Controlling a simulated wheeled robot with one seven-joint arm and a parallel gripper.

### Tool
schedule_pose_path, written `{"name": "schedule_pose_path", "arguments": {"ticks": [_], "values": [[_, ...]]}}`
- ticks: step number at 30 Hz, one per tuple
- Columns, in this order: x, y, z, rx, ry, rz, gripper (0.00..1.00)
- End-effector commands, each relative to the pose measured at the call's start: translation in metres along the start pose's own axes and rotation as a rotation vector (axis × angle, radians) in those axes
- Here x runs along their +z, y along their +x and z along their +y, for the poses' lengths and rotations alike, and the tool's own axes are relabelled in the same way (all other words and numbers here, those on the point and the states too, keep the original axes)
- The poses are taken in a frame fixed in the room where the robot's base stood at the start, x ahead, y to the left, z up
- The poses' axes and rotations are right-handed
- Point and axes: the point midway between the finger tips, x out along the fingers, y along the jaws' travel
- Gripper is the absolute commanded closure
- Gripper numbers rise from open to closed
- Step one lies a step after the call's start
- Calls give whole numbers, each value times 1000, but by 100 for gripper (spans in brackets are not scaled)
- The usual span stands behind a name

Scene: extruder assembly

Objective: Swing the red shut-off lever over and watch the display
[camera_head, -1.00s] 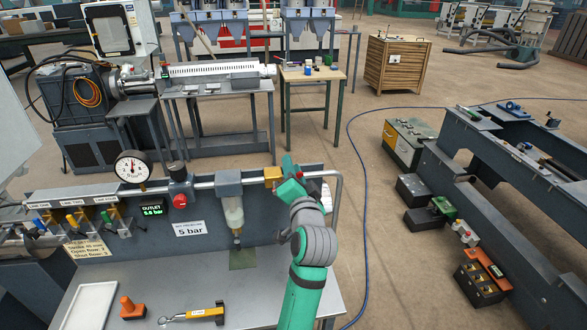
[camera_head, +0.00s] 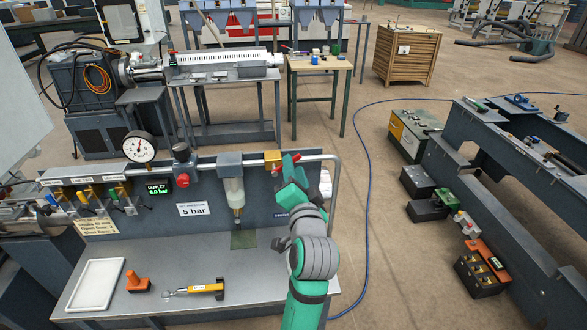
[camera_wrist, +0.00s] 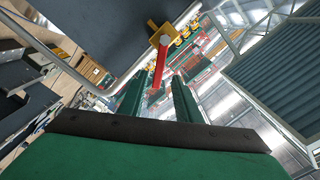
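The red shut-off lever (camera_wrist: 159,64) sticks out from a yellow valve body (camera_wrist: 161,38) in the wrist view. The valve (camera_head: 272,157) sits on the pipe along the top of the grey panel in the head view, where my gripper mostly hides the lever. My gripper (camera_head: 292,170) is beside the valve, to its right. In the wrist view its two green fingers (camera_wrist: 158,84) stand apart with the lever's free end between them; I cannot tell whether either touches it. The green-lit outlet display (camera_head: 158,188) is on the panel's left; its small digits are hard to read.
A round gauge (camera_head: 139,147) and a red knob (camera_head: 183,180) are left of a filter bowl (camera_head: 234,192). On the bench lie a white tray (camera_head: 69,300), an orange part (camera_head: 137,282) and a yellow-handled tool (camera_head: 205,289). Floor right of the bench is open, crossed by a blue hose (camera_head: 369,190).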

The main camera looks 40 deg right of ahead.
Motion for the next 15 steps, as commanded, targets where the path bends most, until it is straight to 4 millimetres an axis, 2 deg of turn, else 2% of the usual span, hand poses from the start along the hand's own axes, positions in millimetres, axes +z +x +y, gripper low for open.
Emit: {"name": "schedule_pose_path", "arguments": {"ticks": [5, 9, 11, 15], "values": [[-3, 0, 2, 2, 0, 5, 70], [-2, -1, -1, 4, -24, 3, 100], [-2, -2, -6, 7, -68, -1, 100], [2, -8, -24, 30, -283, -20, 100]]}}
